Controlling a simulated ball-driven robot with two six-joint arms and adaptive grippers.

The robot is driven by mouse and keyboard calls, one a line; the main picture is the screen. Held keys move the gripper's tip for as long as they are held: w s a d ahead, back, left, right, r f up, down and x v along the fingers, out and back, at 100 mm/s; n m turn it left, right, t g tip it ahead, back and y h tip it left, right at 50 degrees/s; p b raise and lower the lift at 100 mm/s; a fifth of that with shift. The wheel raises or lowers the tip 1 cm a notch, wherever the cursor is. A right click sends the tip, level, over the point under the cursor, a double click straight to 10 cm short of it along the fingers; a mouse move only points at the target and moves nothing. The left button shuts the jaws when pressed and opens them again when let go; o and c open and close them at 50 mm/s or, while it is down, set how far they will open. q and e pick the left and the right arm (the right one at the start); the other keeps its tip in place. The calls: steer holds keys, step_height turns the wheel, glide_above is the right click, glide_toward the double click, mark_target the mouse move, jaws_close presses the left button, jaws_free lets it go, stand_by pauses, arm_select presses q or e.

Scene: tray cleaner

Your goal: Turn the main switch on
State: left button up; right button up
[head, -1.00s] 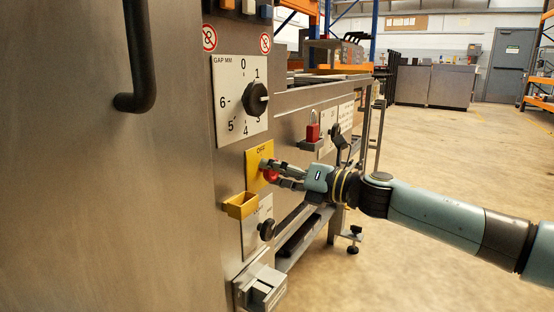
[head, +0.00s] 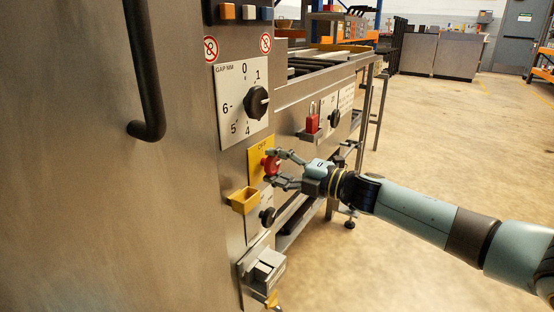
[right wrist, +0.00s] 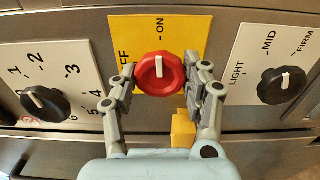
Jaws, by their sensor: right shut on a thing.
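The main switch is a red knob (right wrist: 160,73) with a white pointer, on a yellow plate (right wrist: 142,32) marked OFF and ON. In the right wrist view the pointer points up toward the ON mark, with OFF at the left. In the head view the red knob (head: 269,166) sits below the word OFF. My right gripper (head: 274,168) is shut on the knob, one finger on each side; its fingers also show in the right wrist view (right wrist: 160,80). My left gripper is not in view.
A gap dial (head: 256,102) is above the switch. A yellow bracket (head: 243,201) juts out at the plate's lower left. A smaller black knob (head: 267,216) is below, and a red padlock (head: 312,120) is to the right. The floor at right is clear.

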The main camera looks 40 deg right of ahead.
steer(key=shift+f+m, duration=0.1)
steer(key=shift+m, duration=0.3)
steer(key=o, duration=1.2)
steer(key=shift+c, duration=0.2)
steer(key=shift+s+d, duration=0.1)
steer(key=v, duration=1.2)
